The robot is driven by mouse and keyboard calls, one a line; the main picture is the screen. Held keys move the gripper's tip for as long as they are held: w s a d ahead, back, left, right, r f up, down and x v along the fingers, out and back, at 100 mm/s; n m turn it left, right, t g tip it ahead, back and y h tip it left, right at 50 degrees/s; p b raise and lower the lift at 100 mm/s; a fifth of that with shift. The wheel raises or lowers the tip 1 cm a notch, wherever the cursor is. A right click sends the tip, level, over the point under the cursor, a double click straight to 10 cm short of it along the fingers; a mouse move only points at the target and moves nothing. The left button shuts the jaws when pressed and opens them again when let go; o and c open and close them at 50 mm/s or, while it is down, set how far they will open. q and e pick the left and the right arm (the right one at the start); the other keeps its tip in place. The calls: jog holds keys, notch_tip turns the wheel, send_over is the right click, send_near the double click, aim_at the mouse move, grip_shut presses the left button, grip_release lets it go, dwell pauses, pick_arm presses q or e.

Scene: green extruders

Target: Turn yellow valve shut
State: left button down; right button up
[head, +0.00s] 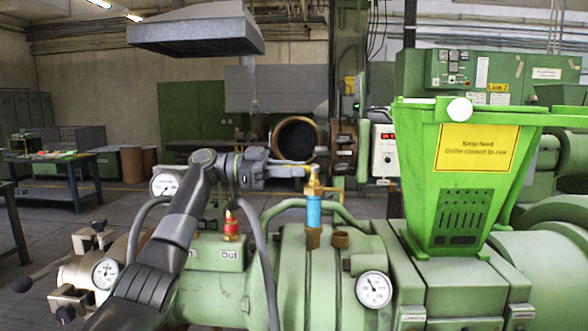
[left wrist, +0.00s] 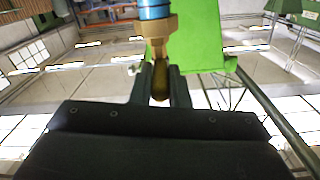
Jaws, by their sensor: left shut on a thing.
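The yellow valve (head: 314,186) stands upright on a blue cylinder (head: 313,212) with a brass base, on top of the green machine in the head view. My left gripper (head: 299,168) reaches in from the left at the height of the valve's top. In the left wrist view the gripper (left wrist: 161,76) is shut on the lever (left wrist: 160,88), which lies between the two fingers. The brass fitting (left wrist: 157,28) and blue cylinder (left wrist: 154,9) show just beyond the fingertips. My right gripper is not in view.
A green hopper (head: 464,180) with a yellow sign stands to the right of the valve. Dial gauges (head: 373,289) sit on the machine's front.

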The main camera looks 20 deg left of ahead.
pick_arm(q)
jog(key=c, duration=1.4)
grip_release()
jog(key=shift+s+a+f, duration=0.1)
jog(key=shift+a, duration=0.3)
jog(key=shift+b+v, duration=1.2)
jog(key=shift+v, duration=7.15)
jog(key=shift+s, duration=0.1)
